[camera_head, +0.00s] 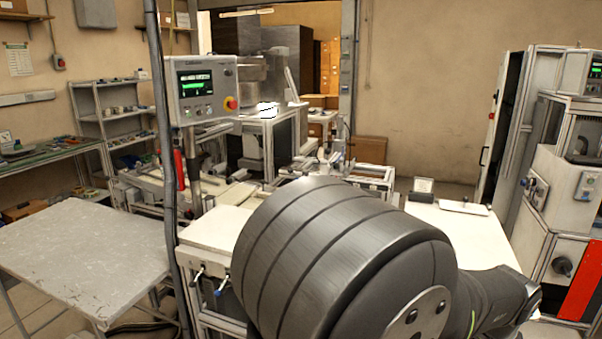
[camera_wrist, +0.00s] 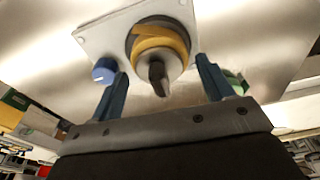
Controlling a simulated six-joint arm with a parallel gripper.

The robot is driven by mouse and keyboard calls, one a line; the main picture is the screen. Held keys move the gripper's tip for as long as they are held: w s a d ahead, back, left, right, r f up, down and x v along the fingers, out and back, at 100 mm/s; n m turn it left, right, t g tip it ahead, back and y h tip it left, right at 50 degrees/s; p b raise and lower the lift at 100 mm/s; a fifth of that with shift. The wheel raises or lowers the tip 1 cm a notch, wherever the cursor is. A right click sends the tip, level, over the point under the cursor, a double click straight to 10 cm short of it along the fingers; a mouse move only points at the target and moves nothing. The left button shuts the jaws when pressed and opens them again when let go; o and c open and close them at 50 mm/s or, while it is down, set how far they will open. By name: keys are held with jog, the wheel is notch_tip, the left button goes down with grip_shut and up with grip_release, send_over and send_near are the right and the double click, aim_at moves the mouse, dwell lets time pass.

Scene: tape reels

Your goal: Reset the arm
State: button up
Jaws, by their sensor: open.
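My gripper (camera_wrist: 161,68) shows in the wrist view with its two blue fingers apart. A rotary switch (camera_wrist: 158,47) with a yellow ring and dark handle appears between and beyond the fingers, on a pale panel. I cannot tell whether the fingers touch it; nothing is clearly held. A blue knob (camera_wrist: 105,70) is beside the left finger, and a green button (camera_wrist: 236,82) is partly hidden behind the right finger. In the head view my arm fills the lower middle and my gripper is not seen.
A control box with a screen (camera_head: 207,88) stands on a post left of centre. A worn white table (camera_head: 85,250) is at left. A pale worktop (camera_head: 440,217) behind my arm is partly hidden. A machine cabinet (camera_head: 570,190) stands at right.

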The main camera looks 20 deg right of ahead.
jog(key=m, duration=0.5)
jog(key=shift+r+h, duration=0.25)
jog(key=shift+h, duration=0.05)
notch_tip(320, 180, up, 17)
jog(key=a, duration=0.2)
jog(key=f+m, duration=0.1)
jog(key=f, duration=0.1)
jog(key=f+m, duration=0.1)
jog(key=f, duration=0.1)
jog(key=shift+s+d+f+g, duration=0.15)
jog(key=shift+s+f+g, duration=0.05)
jog(key=shift+g, duration=0.2)
jog(key=o, duration=0.6)
jog(key=shift+d, duration=0.1)
